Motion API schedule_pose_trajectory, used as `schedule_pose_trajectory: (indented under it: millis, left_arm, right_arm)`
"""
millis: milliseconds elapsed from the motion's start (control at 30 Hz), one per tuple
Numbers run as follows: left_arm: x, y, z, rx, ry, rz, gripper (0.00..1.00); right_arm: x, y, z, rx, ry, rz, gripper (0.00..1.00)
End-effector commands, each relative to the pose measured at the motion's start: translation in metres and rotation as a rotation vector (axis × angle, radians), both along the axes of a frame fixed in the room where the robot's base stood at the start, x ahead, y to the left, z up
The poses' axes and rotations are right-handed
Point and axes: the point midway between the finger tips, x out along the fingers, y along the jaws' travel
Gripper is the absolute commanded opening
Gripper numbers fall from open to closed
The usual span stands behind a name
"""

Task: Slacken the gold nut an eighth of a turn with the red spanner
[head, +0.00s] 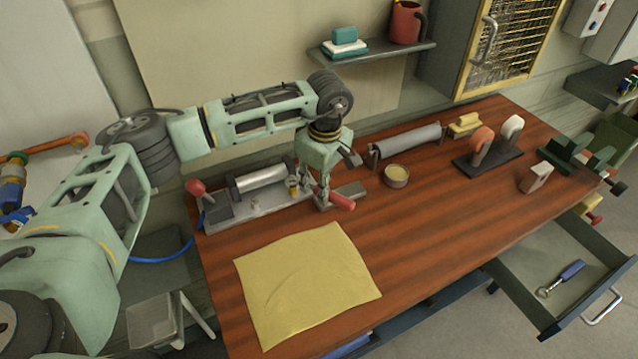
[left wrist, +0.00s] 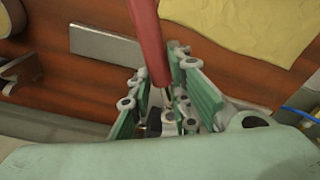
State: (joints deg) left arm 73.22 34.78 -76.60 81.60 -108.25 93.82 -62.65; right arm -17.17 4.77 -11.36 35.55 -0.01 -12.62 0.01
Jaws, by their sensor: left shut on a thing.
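My left gripper (head: 323,196) is over the back of the wooden bench, shut on the red spanner. The spanner's red handle (head: 342,201) sticks out to the right of the fingers. In the left wrist view the red handle (left wrist: 150,42) runs up from between the green fingers (left wrist: 168,112); its working end is hidden there. The gold nut (head: 293,185) shows as a small gold piece at the right end of the grey fixture (head: 235,215), just left of my gripper. I cannot tell whether the spanner touches it. My right gripper is not in view.
A yellow cloth (head: 305,285) lies at the bench's front left. A grey roller (head: 408,143), a round tin (head: 396,176) and a dark stand (head: 487,162) are to the right. An open drawer (head: 550,325) juts out at front right, holding a blue-handled tool (head: 571,270). The bench's middle is clear.

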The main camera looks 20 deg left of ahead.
Motion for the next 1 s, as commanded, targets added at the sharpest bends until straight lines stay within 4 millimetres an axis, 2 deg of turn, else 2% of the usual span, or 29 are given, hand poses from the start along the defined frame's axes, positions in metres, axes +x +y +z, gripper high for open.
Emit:
schedule_pose_trajectory:
  millis: [333,1000]
  left_arm:
    - [0.0001,-0.0003,0.0004,0.0,0.0,-0.001,0.0]
    - [0.0001,-0.0002,0.0005,0.0,0.002,-0.008,0.0]
  right_arm:
    - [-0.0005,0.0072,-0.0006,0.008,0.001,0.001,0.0]
    - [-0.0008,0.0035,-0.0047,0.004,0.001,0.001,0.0]
